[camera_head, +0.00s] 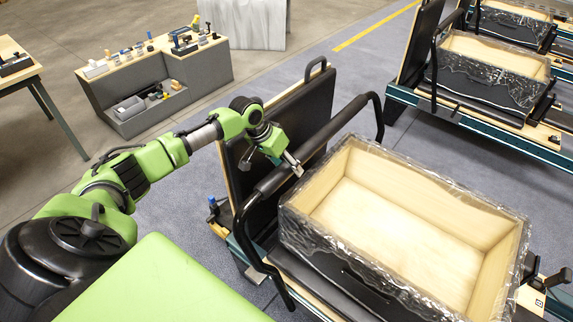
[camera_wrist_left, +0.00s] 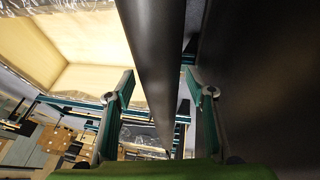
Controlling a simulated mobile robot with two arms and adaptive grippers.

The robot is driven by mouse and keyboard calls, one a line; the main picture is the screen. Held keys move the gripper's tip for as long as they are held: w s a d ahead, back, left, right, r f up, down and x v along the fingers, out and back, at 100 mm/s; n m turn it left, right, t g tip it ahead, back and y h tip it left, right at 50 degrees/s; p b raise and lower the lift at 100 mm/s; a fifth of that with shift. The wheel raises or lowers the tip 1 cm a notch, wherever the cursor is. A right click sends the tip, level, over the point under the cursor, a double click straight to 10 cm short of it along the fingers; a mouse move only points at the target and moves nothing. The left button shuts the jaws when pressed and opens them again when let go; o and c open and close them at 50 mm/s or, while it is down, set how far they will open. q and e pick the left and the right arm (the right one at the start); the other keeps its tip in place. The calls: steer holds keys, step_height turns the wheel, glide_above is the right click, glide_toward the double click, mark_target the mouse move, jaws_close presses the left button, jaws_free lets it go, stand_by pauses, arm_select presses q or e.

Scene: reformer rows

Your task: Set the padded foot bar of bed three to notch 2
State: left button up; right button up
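The padded foot bar (camera_head: 318,143) is a black bent bar with a thick dark sleeve, raised across the near end of the closest bed, beside an upright black board (camera_head: 285,120). My left gripper (camera_head: 293,164) is at the sleeve's near part, reaching over from the board side. In the left wrist view the foot bar (camera_wrist_left: 155,45) runs lengthwise between the two spread fingers of my left gripper (camera_wrist_left: 162,92). The fingers look apart from it on both sides; how deep the bar sits between them is unclear. The notches are hidden. My right gripper is not in view.
A wooden crate (camera_head: 334,160) wrapped in clear film sits on the bed right beside the bar. Another bed (camera_head: 480,125) with a similar crate stands behind. A grey bench (camera_head: 165,85) with small items is at the back left. The floor between is clear.

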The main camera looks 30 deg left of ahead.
arm_select(q)
jaws_close()
steer(key=s+d+r+p, duration=0.1)
steer(key=d+r+p, duration=0.1)
steer(key=d+p, duration=0.6)
steer(key=d, duration=0.6)
steer(key=shift+d+r, duration=0.15)
steer(key=shift+r, duration=0.05)
steer(key=shift+s, duration=0.1)
steer(key=shift+o, duration=1.5)
jaws_free()
